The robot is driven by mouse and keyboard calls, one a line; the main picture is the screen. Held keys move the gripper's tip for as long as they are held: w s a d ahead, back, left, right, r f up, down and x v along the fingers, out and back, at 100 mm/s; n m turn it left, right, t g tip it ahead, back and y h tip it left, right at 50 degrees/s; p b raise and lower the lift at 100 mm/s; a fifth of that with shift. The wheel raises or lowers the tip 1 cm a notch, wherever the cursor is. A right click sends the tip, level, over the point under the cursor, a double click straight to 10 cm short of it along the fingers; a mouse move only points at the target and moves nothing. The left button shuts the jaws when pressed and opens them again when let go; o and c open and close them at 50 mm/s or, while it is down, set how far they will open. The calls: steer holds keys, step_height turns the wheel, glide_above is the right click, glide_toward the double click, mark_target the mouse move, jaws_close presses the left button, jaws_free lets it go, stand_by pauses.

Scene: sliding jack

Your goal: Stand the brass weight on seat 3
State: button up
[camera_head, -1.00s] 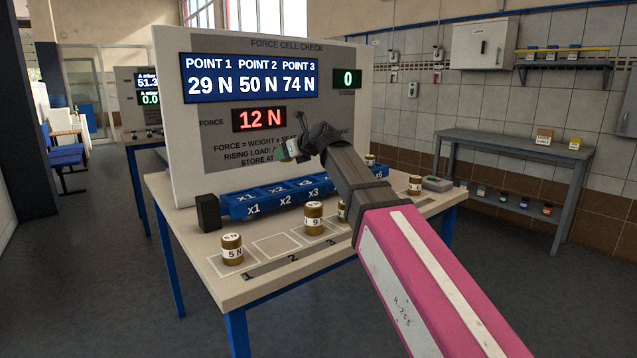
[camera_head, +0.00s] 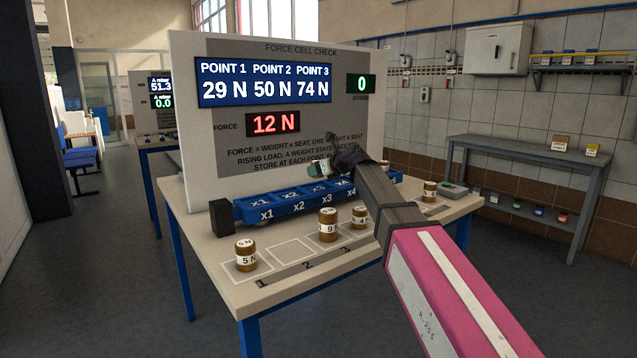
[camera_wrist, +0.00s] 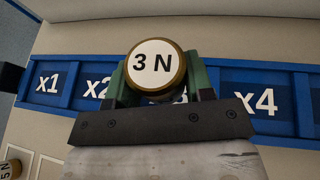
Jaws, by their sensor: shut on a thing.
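My gripper (camera_wrist: 160,80) is shut on a brass weight (camera_wrist: 182,80) whose white top reads 3 N. In the head view the gripper (camera_head: 322,169) is over the blue seat rail (camera_head: 262,211), in front of the panel. In the wrist view the weight and green fingers cover most of the seat between x2 and x4, where seat 3 lies; its label is mostly hidden. I cannot tell whether the weight's underside touches the seat.
Brass weights marked 5 N (camera_head: 246,258), 9 N (camera_head: 327,228) and 4 N (camera_head: 359,219) stand along the table front; another (camera_head: 430,191) is at right. A brass piece (camera_head: 384,166) shows near x6, partly hidden. The force display (camera_head: 273,123) reads 12 N.

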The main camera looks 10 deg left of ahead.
mark_target(318, 189)
steer(key=shift+f, duration=2.1)
steer(key=o, duration=1.1)
steer(key=shift+f, duration=0.1)
steer(key=v, duration=1.2)
